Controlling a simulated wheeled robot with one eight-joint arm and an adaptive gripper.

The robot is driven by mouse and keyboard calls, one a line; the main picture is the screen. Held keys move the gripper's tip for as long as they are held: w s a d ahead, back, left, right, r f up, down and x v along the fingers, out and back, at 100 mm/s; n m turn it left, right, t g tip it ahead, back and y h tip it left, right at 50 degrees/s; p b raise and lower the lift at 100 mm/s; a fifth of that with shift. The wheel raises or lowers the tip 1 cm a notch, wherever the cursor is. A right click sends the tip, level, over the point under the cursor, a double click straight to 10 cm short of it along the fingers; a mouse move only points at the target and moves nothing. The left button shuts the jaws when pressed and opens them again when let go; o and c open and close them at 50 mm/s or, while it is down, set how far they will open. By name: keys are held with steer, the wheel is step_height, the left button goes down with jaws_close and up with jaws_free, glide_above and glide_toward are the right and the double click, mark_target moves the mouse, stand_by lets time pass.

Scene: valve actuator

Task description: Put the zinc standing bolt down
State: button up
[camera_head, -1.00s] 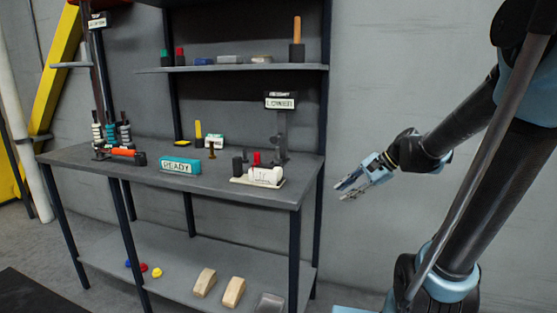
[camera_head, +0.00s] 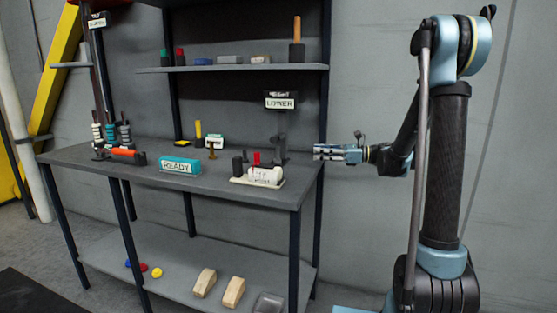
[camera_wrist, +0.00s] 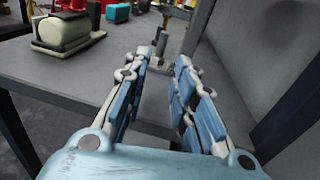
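My gripper (camera_head: 317,152) is at the right edge of the bench top (camera_head: 105,158), level and pointing left. In the wrist view its two blue-padded fingers (camera_wrist: 168,58) are spread, with nothing between the pads. I cannot pick out a zinc standing bolt with certainty. A small brown bolt-like piece (camera_head: 212,151) stands upright mid-bench.
A sign reading LOWER (camera_head: 281,103) stands at the bench's right rear. A white cylinder on a cream base (camera_head: 263,178) is near the front right. A teal READY block (camera_head: 180,165) is further left. The right front corner of the bench top is bare.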

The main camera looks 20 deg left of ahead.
glide_toward(278, 148)
steer(key=a, duration=0.3)
steer(key=a+f, duration=0.1)
steer(key=a, duration=0.1)
steer(key=shift+w, duration=0.1)
steer(key=shift+a+r, duration=0.15)
steer(key=shift+a, duration=2.6)
jaws_close()
